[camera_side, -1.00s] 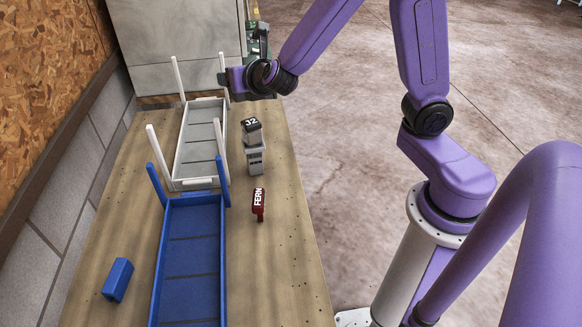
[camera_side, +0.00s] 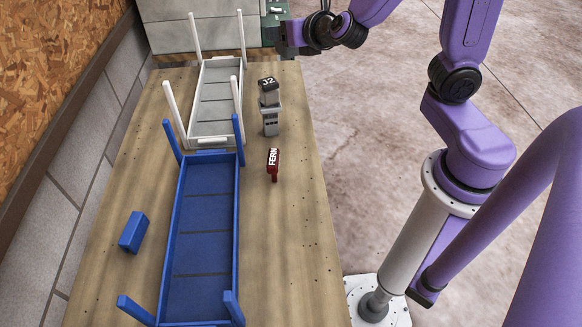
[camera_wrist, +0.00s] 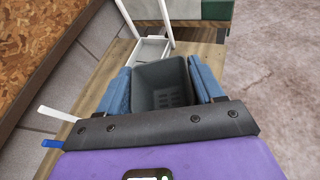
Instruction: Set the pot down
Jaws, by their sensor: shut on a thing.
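A dark grey, open-topped pot (camera_wrist: 166,74) with slots in its floor is in the wrist view, between the two blue finger pads of my gripper (camera_wrist: 163,88). My gripper is shut on it, and the pot looks empty. In the side view my gripper (camera_side: 287,37) is at the far right end of the table, to the right of the white tray. The pot cannot be made out there. The white tray (camera_side: 195,142), with tall corner posts, is empty; part of it shows in the wrist view (camera_wrist: 150,50). A blue tray (camera_side: 233,215) with corner posts is nearer, also empty.
A grey stand (camera_side: 271,120) topped by a J2 block (camera_side: 268,90) and a red FERN tag (camera_side: 273,162) stand right of the trays. A blue block (camera_side: 133,232) lies at left. A grey cabinet (camera_side: 195,37) stands behind the table (camera_side: 290,240). The table's right strip is mostly clear.

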